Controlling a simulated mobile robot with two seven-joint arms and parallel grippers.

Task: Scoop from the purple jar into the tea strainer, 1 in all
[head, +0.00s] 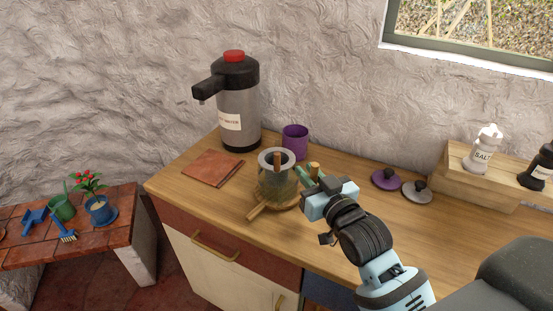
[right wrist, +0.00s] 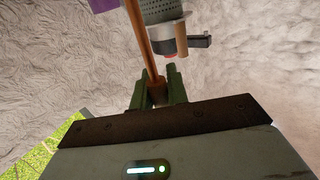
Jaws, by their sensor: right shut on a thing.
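The purple jar (head: 295,142) stands open at the back of the counter; a purple patch at the top edge of the right wrist view (right wrist: 103,5) looks like it. The tea strainer (head: 264,160) is a grey-rimmed cup set in a glass vessel in front of the jar; its perforated grey wall shows in the right wrist view (right wrist: 170,10). My right gripper (head: 309,174) is just right of the strainer, shut on a thin wooden handle (right wrist: 142,45), apparently the scoop's. The scoop's bowl is out of sight. My left gripper is not in view.
A hot water dispenser (head: 239,100) stands behind left, by a brown mat (head: 213,168). A purple lid (head: 386,179) and grey lid (head: 415,190) lie right of my gripper. A wooden stand (head: 475,180) holds salt (head: 482,152) and a dark shaker (head: 538,168).

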